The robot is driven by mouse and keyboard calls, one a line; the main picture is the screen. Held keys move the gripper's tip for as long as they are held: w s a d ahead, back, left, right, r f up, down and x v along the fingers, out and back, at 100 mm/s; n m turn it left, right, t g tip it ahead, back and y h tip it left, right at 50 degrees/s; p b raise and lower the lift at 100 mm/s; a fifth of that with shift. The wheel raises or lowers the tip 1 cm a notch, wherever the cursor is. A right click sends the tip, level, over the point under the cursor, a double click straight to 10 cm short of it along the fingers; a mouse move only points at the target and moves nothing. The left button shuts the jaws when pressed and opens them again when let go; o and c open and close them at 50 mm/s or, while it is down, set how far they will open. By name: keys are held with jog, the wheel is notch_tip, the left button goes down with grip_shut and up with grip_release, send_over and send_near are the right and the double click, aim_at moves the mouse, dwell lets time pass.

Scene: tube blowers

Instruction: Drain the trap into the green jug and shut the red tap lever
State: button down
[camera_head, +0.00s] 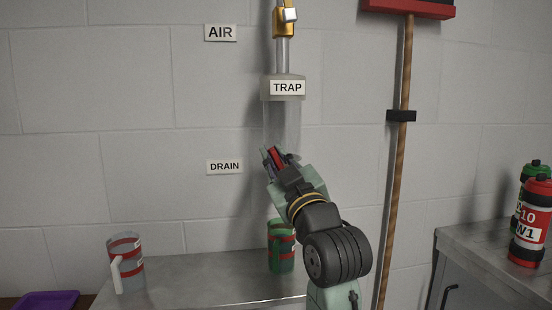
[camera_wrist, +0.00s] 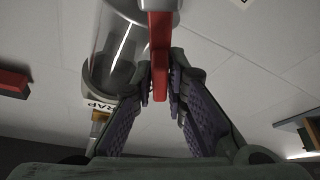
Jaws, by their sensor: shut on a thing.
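The trap (camera_head: 282,118) is a clear cylinder on the wall with a TRAP label on its cap. It also shows at the upper left of the wrist view (camera_wrist: 112,55). My gripper (camera_head: 272,158) is at the trap's lower end, shut on the red tap lever (camera_head: 277,156). In the wrist view the red lever (camera_wrist: 159,55) runs down between the two fingers (camera_wrist: 166,85). The green jug (camera_head: 281,246) stands upright on the metal bench below the trap, partly behind my arm. The tap's body and outlet are hidden by my gripper.
A clear jug with red bands and a pale handle (camera_head: 126,264) stands at the left of the metal bench (camera_head: 200,272). A purple tray (camera_head: 47,301) is at the lower left. A wooden pole (camera_head: 397,180) is against the wall.

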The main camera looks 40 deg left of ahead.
dwell(0.4)
notch_tip(320, 180, down, 6)
jog(key=s+a+n+g+h+b, duration=0.1)
jog(key=n+g, duration=0.4)
jog(key=n, duration=0.9)
jog(key=shift+s+a+n+h+b, duration=0.4)
jog(key=shift+s+a+b, duration=0.3)
jog(key=shift+s+b, duration=0.25)
jog(key=shift+f, duration=0.1)
jog(key=c, duration=1.7)
grip_release()
